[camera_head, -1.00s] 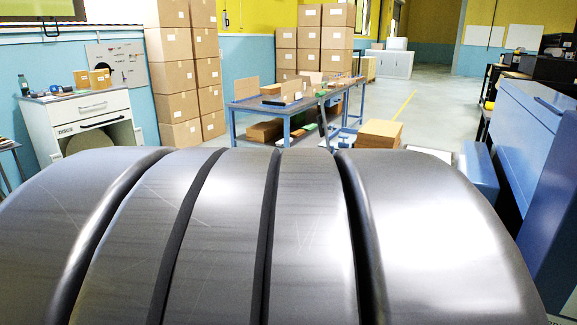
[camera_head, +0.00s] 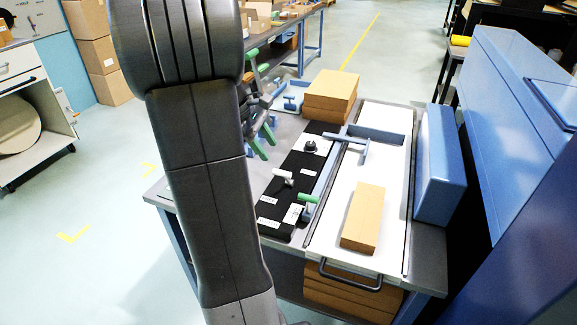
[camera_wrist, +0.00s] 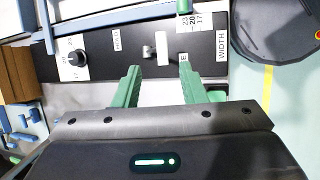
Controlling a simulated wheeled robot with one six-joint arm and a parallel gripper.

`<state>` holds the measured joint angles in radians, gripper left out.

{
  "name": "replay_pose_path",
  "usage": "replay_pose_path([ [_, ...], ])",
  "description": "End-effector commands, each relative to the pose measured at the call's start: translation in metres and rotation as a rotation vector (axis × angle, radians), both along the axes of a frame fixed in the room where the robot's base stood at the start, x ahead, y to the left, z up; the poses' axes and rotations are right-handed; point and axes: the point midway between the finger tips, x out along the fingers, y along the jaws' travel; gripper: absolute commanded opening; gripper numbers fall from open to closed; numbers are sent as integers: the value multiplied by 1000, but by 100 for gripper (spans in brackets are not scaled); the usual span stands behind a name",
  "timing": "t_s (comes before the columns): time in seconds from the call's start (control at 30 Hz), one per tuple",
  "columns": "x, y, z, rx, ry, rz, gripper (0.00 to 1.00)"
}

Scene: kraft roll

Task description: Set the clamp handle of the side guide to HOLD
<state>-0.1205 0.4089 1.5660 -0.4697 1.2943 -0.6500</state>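The black panel (camera_head: 297,165) on the bench carries a small lever with a pale grip (camera_head: 284,175), which looks like the clamp handle. In the wrist view, the lever (camera_wrist: 149,52) stands between a label on its left (camera_wrist: 117,41), hard to read, and a partly hidden label ending in "E" (camera_wrist: 184,60). Which label it points to I cannot tell. The side guide (camera_head: 350,146) is a blue T-shaped bar over the white bed. My gripper (camera_head: 262,141) is open and empty, left of the panel; in the wrist view its green fingers (camera_wrist: 159,72) lie below the lever, apart from it.
A cardboard block (camera_head: 363,217) lies on the white bed (camera_head: 335,240). Stacked cartons (camera_head: 330,92) stand behind. A blue machine (camera_head: 520,110) bounds the right side.

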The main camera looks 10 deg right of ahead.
Motion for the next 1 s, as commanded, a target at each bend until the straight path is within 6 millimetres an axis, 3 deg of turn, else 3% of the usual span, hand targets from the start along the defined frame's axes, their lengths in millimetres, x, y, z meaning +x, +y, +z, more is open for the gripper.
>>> replay_pose_path([
  [0.6, -5, -50, -104, 3, 2, -2, 38],
  [0.8, -5, -57, -118, 4, -1, -2, 38],
  [1.0, -5, -58, -121, 4, -2, 0, 38],
])
